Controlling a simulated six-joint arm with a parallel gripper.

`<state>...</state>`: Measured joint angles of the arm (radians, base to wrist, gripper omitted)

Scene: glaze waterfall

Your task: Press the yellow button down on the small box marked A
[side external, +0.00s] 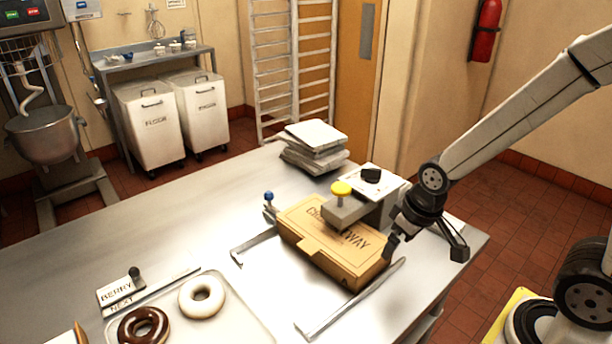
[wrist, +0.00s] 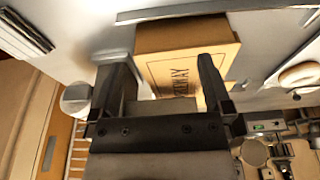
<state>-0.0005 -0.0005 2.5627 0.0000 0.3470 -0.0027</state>
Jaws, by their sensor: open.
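The yellow button (side external: 341,188) is a round cap on a short stem. It stands raised on a small grey box (side external: 344,211) behind the cardboard carton; I cannot read a letter A on it. My gripper (side external: 426,240) is open and empty, to the right of the button and apart from it, beside the carton's right end. In the wrist view my gripper's two fingers (wrist: 162,68) are spread, with the carton beyond them. I cannot make out the yellow button in the wrist view.
The lettered carton (side external: 320,255) lies between metal rails (side external: 350,300); it also shows in the wrist view (wrist: 186,38). A white unit with a black knob (side external: 371,175) adjoins the grey box. Stacked white packs (side external: 314,140) stand behind. A donut tray (side external: 235,325) is at front left.

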